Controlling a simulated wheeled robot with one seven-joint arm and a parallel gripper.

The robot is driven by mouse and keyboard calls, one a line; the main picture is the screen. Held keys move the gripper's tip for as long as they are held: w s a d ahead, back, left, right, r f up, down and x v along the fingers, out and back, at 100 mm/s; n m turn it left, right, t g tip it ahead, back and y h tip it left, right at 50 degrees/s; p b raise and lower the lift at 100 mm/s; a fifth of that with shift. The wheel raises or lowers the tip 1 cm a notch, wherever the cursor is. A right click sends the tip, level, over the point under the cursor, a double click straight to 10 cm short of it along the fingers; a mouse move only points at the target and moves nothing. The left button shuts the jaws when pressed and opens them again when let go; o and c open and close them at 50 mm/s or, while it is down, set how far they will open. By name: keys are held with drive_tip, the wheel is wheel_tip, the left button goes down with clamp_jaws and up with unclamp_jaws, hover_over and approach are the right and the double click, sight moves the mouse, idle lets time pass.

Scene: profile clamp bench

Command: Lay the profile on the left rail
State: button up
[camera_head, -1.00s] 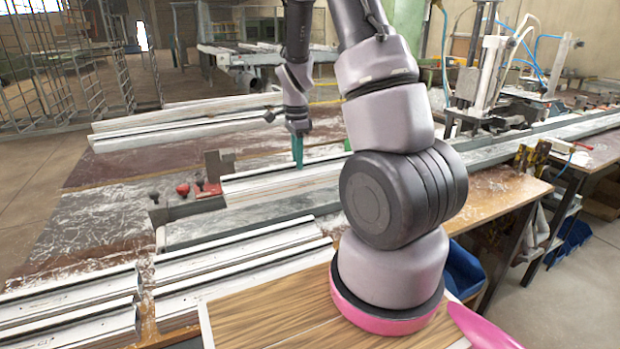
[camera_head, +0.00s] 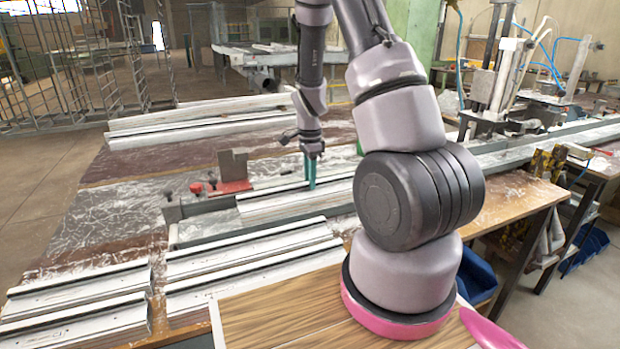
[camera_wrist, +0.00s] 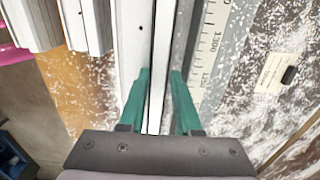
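My gripper (camera_head: 310,172) points straight down over the bench. Its teal fingers (camera_wrist: 158,88) are shut on the raised rib of a long pale profile. The profile (camera_head: 265,208) runs sideways beside the red clamp, and the wrist view shows it running up the picture (camera_wrist: 132,45).
A red clamp with a grey block (camera_head: 233,168) stands behind the profile's left end. More pale profiles lie in front (camera_head: 245,250), at front left (camera_head: 80,290) and at the back (camera_head: 200,125). A printed scale (camera_wrist: 207,50) lies right of the fingers.

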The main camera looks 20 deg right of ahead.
drive_tip(key=shift+o, duration=0.9)
wheel_tip(320, 180, up, 12)
drive_tip(key=r, duration=0.1)
drive_tip(key=s+a+r+n+t+y, duration=0.1)
drive_tip(key=s+a+r+n+t, duration=0.15)
drive_tip(key=s+r, duration=0.4)
drive_tip(key=s+a+r+n+t+y, duration=0.1)
drive_tip(key=s+a+r+n, duration=0.2)
drive_tip(key=r, duration=0.6)
drive_tip(key=s+a+r+n+t, duration=0.2)
drive_tip(key=s+r+n, duration=0.4)
drive_tip(key=s, duration=0.5)
drive_tip(key=shift+a+r+n+t, duration=0.2)
drive_tip(key=shift+n+t, duration=0.65)
drive_tip(key=shift+n, duration=0.4)
